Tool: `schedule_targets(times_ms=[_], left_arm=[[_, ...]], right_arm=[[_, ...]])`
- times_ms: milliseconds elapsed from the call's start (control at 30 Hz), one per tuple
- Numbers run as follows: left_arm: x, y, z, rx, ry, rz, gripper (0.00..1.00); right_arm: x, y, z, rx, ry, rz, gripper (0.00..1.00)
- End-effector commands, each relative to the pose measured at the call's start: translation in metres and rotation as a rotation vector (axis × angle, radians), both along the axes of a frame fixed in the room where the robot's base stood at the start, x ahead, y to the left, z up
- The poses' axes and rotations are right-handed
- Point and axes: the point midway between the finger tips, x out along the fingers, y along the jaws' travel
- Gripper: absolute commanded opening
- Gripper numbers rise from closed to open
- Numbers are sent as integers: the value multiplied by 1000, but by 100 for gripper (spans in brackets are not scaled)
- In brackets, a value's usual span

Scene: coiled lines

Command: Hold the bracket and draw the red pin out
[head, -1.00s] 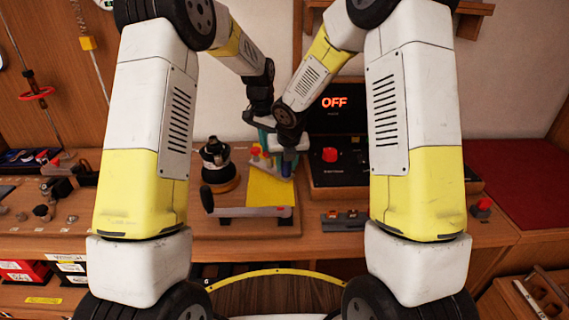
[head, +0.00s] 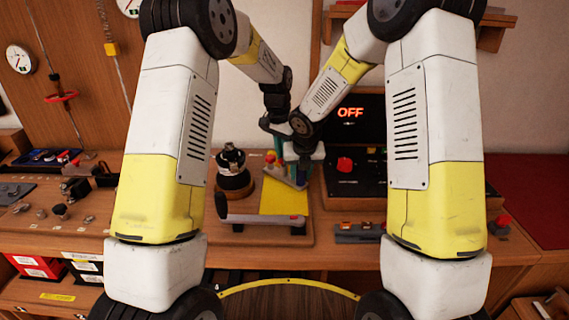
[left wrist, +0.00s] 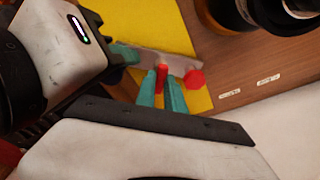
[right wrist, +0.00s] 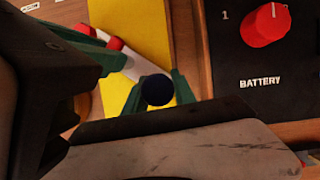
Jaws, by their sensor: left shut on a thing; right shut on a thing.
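The bracket shows as a pale bar above a yellow plate in the left wrist view (left wrist: 178,63) and in the right wrist view (right wrist: 141,66). My left gripper (left wrist: 161,86) is shut on a red upright piece (left wrist: 162,74) on the bar, which looks like the red pin. A second red knob (left wrist: 194,78) sits by the bar's end, apart from the fingers. My right gripper (right wrist: 158,97) is shut around a dark blue round-topped part (right wrist: 155,89) at the bar's other end. In the head view the fingers partly hide the bracket (head: 284,181). I cannot tell how deep the pin sits.
The yellow plate (head: 284,199) lies on a wooden board. A black and chrome device (head: 232,172) stands left of it. A control box with a red knob (head: 344,164) and an OFF display stands close on the right. A grey-handled bar (head: 265,219) lies in front.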

Motion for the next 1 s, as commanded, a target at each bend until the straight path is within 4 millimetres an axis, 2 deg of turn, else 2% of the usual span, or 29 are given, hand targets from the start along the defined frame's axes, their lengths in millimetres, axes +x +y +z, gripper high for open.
schedule_targets(times_ms=[467, 1000], left_arm=[[0, 0, 5, 0, 0, 0, 0], [0, 0, 48, 0, 0, 0, 0]], right_arm=[[0, 0, 0, 0, -1, 0, 0], [1, 0, 1, 1, -2, 0, 0]])
